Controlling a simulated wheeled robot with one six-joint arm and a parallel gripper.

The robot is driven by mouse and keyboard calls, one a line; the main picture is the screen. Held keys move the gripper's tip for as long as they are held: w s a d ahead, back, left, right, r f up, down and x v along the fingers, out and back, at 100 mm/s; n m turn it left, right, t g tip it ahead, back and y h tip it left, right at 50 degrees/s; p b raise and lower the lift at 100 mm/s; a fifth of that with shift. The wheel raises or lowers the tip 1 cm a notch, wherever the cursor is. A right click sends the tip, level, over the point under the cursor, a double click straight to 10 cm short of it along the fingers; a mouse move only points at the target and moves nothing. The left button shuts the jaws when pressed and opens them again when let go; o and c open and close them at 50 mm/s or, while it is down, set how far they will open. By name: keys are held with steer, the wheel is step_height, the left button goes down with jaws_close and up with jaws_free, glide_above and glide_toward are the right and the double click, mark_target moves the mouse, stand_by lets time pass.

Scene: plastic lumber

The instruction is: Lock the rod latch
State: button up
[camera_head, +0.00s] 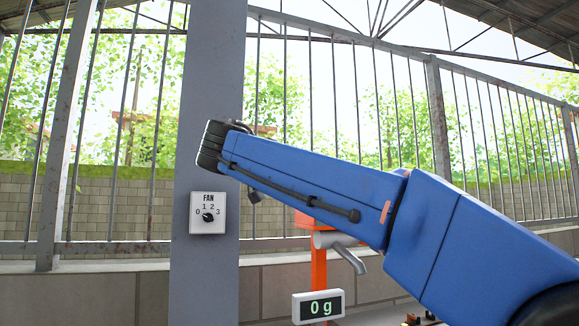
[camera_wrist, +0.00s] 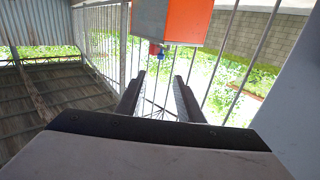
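I cannot clearly make out a rod latch in either view. In the wrist view, the two dark fingers of my gripper (camera_wrist: 160,77) stand apart with nothing between them. Ahead of them, at the top, is an orange and grey box (camera_wrist: 175,20) with a small blue and red part (camera_wrist: 156,49) under it. In the head view my blue arm reaches left and hides the space behind it. My fingers cannot be made out there. Below the arm, a grey cylinder with an angled tube (camera_head: 343,246) sits by an orange post (camera_head: 319,270); whether it belongs to the latch is unclear.
A grey column (camera_head: 212,275) carries a white FAN dial (camera_head: 208,213) with its knob near 0 to 3. A display (camera_head: 318,306) reading "0 g" stands low in the middle. Railings (camera_head: 500,150) and a block wall (camera_head: 120,205) run behind.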

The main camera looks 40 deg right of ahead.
steer(key=shift+v, duration=1.15)
